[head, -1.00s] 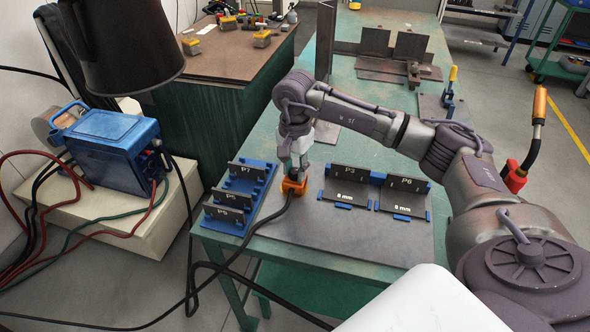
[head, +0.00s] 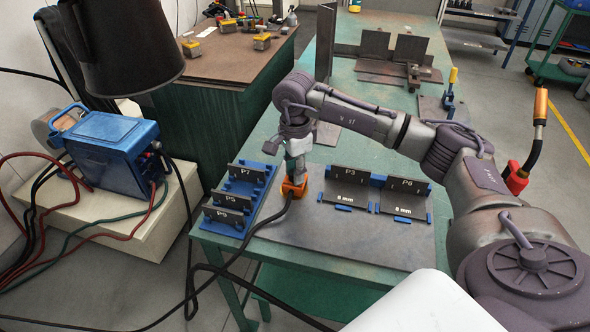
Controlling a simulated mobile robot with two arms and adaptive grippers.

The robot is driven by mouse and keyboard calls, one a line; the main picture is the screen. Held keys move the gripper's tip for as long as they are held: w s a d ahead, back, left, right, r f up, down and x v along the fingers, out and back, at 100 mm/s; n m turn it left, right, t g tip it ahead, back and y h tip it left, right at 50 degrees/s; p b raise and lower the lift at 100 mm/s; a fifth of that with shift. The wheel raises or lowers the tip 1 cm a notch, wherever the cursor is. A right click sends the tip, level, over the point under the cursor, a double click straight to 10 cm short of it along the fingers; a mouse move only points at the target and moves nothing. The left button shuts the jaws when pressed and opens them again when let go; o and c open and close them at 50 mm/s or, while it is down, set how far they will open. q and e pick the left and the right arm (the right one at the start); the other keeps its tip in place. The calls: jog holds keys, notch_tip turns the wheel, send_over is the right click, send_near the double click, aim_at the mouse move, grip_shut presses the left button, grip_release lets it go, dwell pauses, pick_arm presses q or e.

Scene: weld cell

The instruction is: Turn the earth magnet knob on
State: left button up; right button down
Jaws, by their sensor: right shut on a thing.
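The earth magnet is a small orange block (head: 293,188) on the grey plate at the near end of the green table, with a black cable running from it. My right gripper (head: 296,176) points down onto its top, where the knob is. The gripper is shut on the knob, which the fingers hide. Whether the knob stands at on or off cannot be seen. My left gripper is not in view.
A blue rack (head: 236,222) with plates P7, P5 and P9 stands just left of the magnet. Blue fixtures with plates P3 (head: 350,185) and P6 (head: 402,193) stand to the right. A blue welder (head: 108,150) sits at the left. The grey plate's front (head: 335,243) is clear.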

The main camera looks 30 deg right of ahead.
jog(key=c, duration=0.9)
grip_release()
jog(key=shift+o, duration=0.2)
jog(key=shift+r, duration=0.1)
notch_tip(320, 180, up, 12)
